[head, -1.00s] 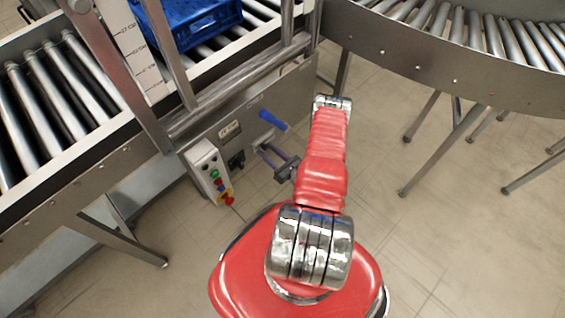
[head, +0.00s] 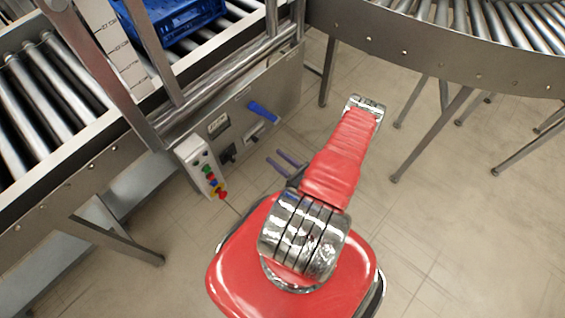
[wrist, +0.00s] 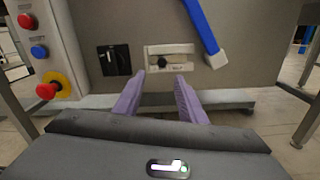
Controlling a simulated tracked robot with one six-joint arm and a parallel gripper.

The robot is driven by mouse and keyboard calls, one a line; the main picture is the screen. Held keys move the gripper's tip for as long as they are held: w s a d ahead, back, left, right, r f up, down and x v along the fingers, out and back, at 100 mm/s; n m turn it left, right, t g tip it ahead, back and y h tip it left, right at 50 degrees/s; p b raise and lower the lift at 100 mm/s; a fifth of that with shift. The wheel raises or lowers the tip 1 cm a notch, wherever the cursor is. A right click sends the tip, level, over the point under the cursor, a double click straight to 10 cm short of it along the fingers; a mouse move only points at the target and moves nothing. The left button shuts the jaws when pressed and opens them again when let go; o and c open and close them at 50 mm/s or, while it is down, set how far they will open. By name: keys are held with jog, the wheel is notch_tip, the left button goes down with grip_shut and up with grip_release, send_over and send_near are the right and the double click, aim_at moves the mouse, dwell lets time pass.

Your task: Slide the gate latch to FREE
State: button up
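A pale slotted plate (wrist: 182,56) with a dark knob (wrist: 161,62) is on the grey panel; it looks like the gate latch. The knob sits left of the plate's middle, and any lettering is too small to read. The plate also shows in the head view (head: 254,131), below the blue handle. My gripper (wrist: 160,85) has its two purple fingers spread and empty, pointing at the panel below the plate. In the head view my gripper (head: 285,162) is apart from the panel, with clear floor showing between.
A blue handle (wrist: 203,30) hangs at the plate's right. A black switch (wrist: 113,59) is at its left. A control box (head: 201,168) with coloured buttons, including a red stop knob (wrist: 47,91), stands further left. A blue crate (head: 180,18) is on the rollers above.

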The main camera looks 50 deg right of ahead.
jog(key=shift+s+a, duration=0.1)
jog(key=shift+s, duration=1.2)
jog(key=shift+f, duration=0.1)
